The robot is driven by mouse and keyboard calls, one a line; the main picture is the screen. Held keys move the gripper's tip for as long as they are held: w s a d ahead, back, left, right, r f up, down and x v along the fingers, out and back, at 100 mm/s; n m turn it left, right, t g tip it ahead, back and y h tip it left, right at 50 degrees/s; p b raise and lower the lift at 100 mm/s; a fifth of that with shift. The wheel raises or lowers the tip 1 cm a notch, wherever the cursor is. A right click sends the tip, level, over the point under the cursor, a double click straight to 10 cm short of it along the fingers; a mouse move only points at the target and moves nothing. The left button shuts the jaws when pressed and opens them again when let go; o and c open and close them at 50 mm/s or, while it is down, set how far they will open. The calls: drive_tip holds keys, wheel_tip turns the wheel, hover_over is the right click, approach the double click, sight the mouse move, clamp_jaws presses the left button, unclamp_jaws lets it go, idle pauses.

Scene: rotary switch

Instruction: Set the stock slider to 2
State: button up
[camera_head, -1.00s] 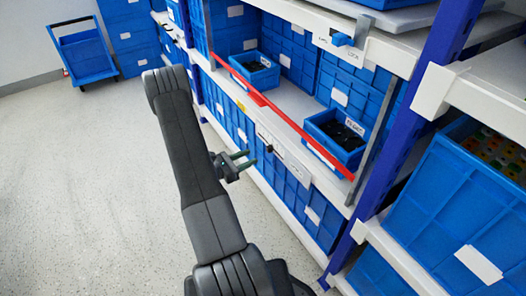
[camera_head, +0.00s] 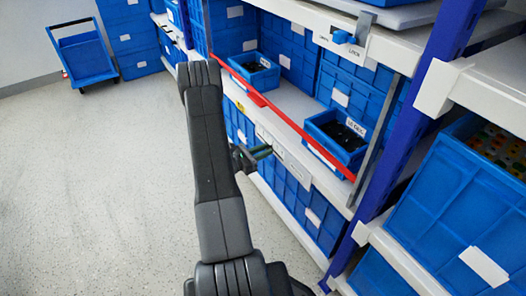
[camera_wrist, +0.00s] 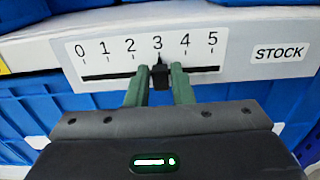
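The stock slider is a white panel (camera_wrist: 232,66) with a scale from 0 to 5, a dark horizontal slot and a STOCK label. Its black knob (camera_wrist: 160,74) points at 3 in the wrist view. My gripper (camera_wrist: 159,67) has its two green-grey fingers apart, one on each side of the knob. A gap shows between each finger and the knob. In the head view my gripper (camera_head: 262,151) is at the shelf front, and my arm hides part of the panel.
A red bar (camera_head: 300,130) slants across the shelf opening above. A blue bin (camera_head: 335,138) with dark parts sits on that shelf. A blue lever (camera_head: 343,37) is on the upper shelf edge. A blue cart (camera_head: 84,55) stands far left; the floor (camera_head: 90,190) there is clear.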

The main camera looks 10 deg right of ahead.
clamp_jaws()
drive_tip(key=shift+w+a+b, duration=0.2)
drive_tip(key=shift+w+a, duration=0.1)
drive_tip(key=shift+w, duration=0.45)
drive_tip(key=shift+w+a+b, duration=0.15)
drive_tip(key=shift+w+a, duration=0.1)
drive_tip(key=shift+w, duration=0.45)
drive_tip(key=shift+o, duration=2.3)
unclamp_jaws()
drive_tip(key=p+v, duration=0.2)
drive_tip(key=v, duration=1.2)
drive_tip(key=shift+d, duration=0.15)
